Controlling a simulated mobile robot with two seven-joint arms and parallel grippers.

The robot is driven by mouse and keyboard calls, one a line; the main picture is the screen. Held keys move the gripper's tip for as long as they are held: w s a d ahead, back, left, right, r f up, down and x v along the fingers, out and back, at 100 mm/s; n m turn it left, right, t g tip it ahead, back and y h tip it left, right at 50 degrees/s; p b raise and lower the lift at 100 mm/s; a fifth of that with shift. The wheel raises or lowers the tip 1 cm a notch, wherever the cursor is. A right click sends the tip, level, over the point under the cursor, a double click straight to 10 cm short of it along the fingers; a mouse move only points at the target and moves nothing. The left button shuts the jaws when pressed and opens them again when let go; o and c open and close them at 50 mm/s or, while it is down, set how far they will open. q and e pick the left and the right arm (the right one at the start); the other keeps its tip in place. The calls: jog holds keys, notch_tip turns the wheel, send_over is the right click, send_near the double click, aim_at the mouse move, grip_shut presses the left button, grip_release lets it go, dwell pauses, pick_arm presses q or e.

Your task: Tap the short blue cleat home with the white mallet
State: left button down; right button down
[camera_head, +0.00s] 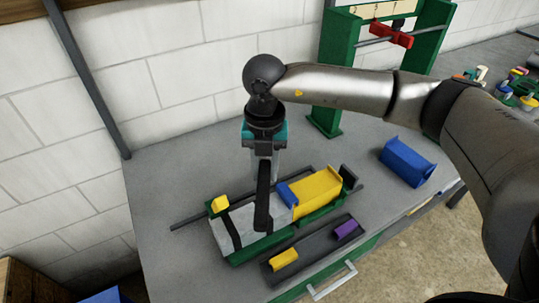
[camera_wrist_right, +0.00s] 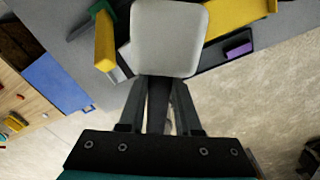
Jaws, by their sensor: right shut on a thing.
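My right gripper (camera_head: 263,165) points down over the workpiece, shut on the dark handle of the white mallet. In the right wrist view, the handle runs between the fingers (camera_wrist_right: 158,98) to the broad pale mallet head (camera_wrist_right: 168,38). In the head view, a long dark bar hangs below the gripper across the grey block; the pale head is hard to make out there. The short blue cleat (camera_head: 287,193) sits between the grey block (camera_head: 238,224) and the yellow block (camera_head: 318,192) in the green fixture. I cannot tell whether the mallet touches anything. My left gripper is not in view.
A dark tray (camera_head: 312,247) in front holds a yellow piece (camera_head: 284,259) and a purple piece (camera_head: 346,229). A small yellow piece (camera_head: 219,203) stands at the fixture's left end. A blue block (camera_head: 406,160) lies to the right. A green frame (camera_head: 330,75) stands behind.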

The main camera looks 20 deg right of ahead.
aim_at(269, 181)
jog(key=m, duration=0.2)
jog(key=m+p, duration=0.1)
jog(key=m, duration=0.1)
jog(key=m+p, duration=0.1)
jog(key=m, duration=0.1)
jog(key=shift+w+d+r, duration=0.15)
jog(key=shift+d+r, duration=0.2)
jog(key=m, duration=0.2)
jog(key=m+p, duration=0.1)
jog(key=m, duration=0.2)
jog(key=shift+w+d+m, duration=0.15)
jog(key=shift+d+m, duration=0.15)
jog(key=shift+f+b, duration=1.7)
jog(key=shift+f, duration=0.85)
jog(key=shift+a, duration=0.1)
notch_tip(269, 181, down, 4)
jog(key=b, duration=0.2)
jog(key=shift+r+b, duration=0.15)
jog(key=shift+b, duration=0.25)
jog(key=shift+r+p, duration=1.35)
jog(key=shift+r, duration=0.3)
notch_tip(269, 181, up, 4)
jog(key=p, duration=0.3)
